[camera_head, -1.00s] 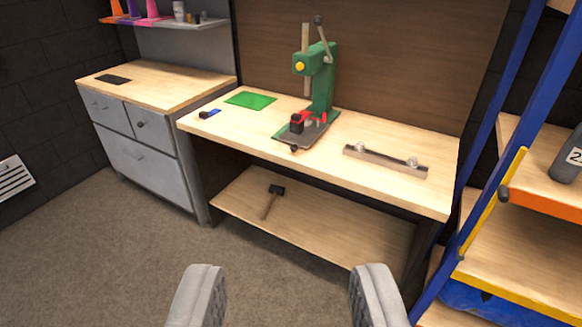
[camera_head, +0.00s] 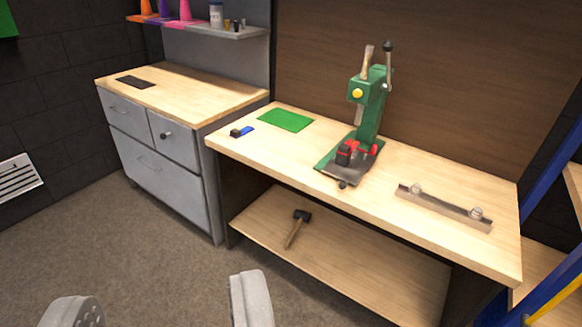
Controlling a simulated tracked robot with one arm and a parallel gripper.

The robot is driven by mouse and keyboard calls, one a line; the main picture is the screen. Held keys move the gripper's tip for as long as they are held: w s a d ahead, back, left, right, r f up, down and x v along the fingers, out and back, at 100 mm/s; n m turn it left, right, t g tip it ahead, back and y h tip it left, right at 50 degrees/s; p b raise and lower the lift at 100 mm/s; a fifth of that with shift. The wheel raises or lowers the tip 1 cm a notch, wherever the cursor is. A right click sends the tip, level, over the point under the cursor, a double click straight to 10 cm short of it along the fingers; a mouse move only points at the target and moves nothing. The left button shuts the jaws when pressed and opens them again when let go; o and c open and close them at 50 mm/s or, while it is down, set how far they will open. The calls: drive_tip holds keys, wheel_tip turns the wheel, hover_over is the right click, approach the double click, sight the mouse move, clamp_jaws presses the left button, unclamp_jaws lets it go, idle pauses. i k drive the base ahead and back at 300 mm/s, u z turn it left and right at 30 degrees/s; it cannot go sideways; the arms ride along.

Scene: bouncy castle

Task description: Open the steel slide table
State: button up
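A green bench press (camera_head: 368,105) stands on the wooden workbench (camera_head: 450,183). At its base is a flat grey metal plate (camera_head: 345,176), which looks like the steel slide table, with a small dark knob (camera_head: 342,184) at its front edge. A red and black clamp (camera_head: 346,153) sits on the plate. How far the plate is slid out is hard to tell. My gripper (camera_head: 163,303) is open and empty, low at the lower left of the picture, in front of the bench and apart from it. The lower parts of its fingers are cut off.
A grey drawer cabinet (camera_head: 165,185) stands left of the bench. A green mat (camera_head: 285,120), a small blue and black item (camera_head: 242,131) and a metal bar (camera_head: 443,207) lie on the bench. A hammer (camera_head: 298,228) lies on the lower shelf. A blue-framed rack (camera_head: 555,295) stands right. The floor in front is clear.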

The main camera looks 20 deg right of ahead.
sight(350, 169)
drive_tip(key=u, duration=0.05)
drive_tip(key=i, duration=1.15)
drive_tip(key=z, duration=0.65)
drive_tip(key=i, duration=0.45)
drive_tip(key=z, duration=0.4)
